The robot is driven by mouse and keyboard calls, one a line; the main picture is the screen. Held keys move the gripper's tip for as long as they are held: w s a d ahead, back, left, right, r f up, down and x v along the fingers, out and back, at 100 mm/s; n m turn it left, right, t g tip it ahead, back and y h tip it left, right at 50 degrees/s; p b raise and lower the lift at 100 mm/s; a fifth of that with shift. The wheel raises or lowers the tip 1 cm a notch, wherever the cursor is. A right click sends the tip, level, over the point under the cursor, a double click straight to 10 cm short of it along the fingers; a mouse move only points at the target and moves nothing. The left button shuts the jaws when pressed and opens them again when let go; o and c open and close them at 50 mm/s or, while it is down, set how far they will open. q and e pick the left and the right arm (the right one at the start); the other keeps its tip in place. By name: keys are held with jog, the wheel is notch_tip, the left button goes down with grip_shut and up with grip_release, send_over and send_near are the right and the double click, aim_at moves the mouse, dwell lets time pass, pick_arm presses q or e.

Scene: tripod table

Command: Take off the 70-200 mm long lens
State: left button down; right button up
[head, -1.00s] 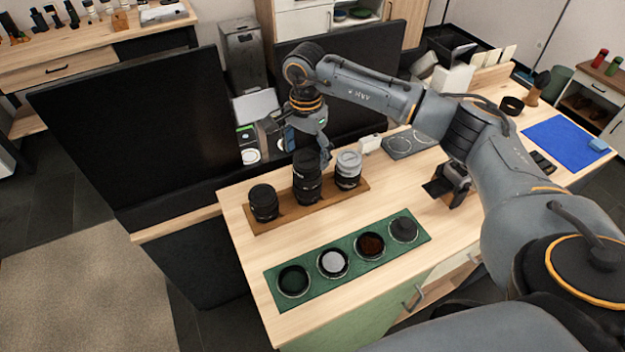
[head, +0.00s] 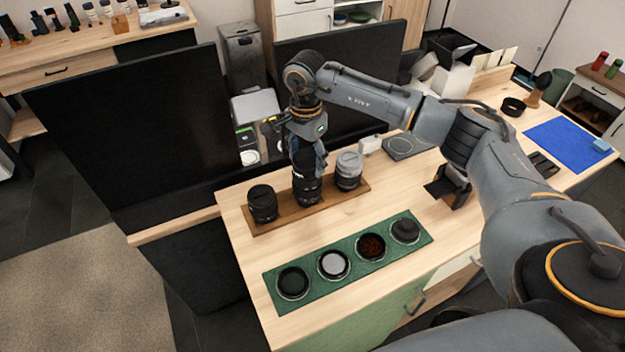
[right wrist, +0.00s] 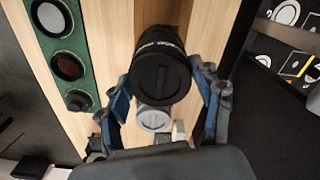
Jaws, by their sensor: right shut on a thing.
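The long lens (head: 307,190) is the tallest black lens, standing upright in the middle of the wooden rack (head: 285,219) on the table. My right gripper (head: 307,160) comes down on it from above and is shut on its upper part, which the fingers partly hide. In the right wrist view the black capped end of the long lens (right wrist: 160,78) lies between the two blue-grey fingers (right wrist: 163,72). My left gripper is not in view.
A shorter black lens (head: 263,203) and a grey-white lens (head: 348,170) flank it closely on the rack. In front lies a green mat (head: 318,284) with several round items. A black device (head: 450,187) stands to the right. Dark panels rise behind the table.

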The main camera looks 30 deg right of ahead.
jog(key=shift+f+n+b, duration=0.1)
jog(key=shift+n+b, duration=0.5)
jog(key=shift+n, duration=0.1)
jog(key=shift+n+b, duration=0.35)
jog(key=shift+n, duration=0.45)
jog(key=shift+n+b, duration=0.45)
jog(key=shift+n, duration=0.15)
jog(key=shift+n+b, duration=0.35)
jog(key=shift+n, duration=0.55)
